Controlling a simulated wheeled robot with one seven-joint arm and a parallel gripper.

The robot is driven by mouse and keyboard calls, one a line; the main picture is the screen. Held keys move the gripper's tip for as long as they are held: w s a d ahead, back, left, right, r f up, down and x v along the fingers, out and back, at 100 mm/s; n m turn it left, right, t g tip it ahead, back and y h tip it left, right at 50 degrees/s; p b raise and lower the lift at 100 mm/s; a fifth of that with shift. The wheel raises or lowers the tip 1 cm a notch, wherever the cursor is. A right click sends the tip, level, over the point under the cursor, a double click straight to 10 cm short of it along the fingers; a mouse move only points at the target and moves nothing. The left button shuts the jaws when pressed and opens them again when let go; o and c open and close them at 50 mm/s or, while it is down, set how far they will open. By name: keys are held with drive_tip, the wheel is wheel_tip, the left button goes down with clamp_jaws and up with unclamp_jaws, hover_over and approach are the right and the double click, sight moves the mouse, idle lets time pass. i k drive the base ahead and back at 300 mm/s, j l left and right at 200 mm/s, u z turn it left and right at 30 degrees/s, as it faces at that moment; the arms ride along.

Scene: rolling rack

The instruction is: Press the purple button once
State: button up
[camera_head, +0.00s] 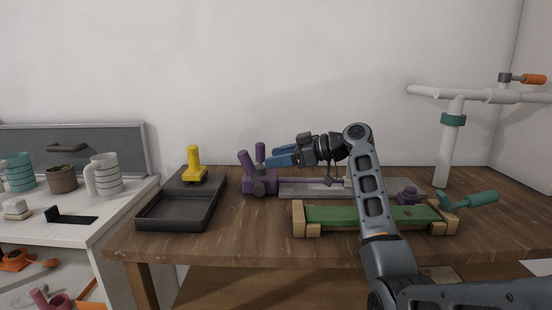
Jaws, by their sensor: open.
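A small purple knob-shaped piece (409,191), which looks like the purple button, sits toward the right of the wooden table, behind a green-topped board. My arm passes to its left. A larger purple device (259,180) with two upright handles stands left of the middle, with a rod running right from it. My gripper (282,156) has blue fingers, is open and points left. It appears above and just right of the purple device, and nothing shows between its fingers. I cannot tell from this view whether it touches the device.
A black tray (153,210) and a yellow-handled piece (194,168) are at the table's left. The green board (330,216) lies in front. A white pipe stand (446,155) and teal handle (480,199) are at right. Mugs (106,175) stand on the left shelf.

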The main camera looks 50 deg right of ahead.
sight(409, 191)
drive_tip(key=k+j, duration=0.3)
drive_tip(key=k, duration=0.15)
drive_tip(key=k+j, duration=0.3)
drive_tip(key=k, duration=0.2)
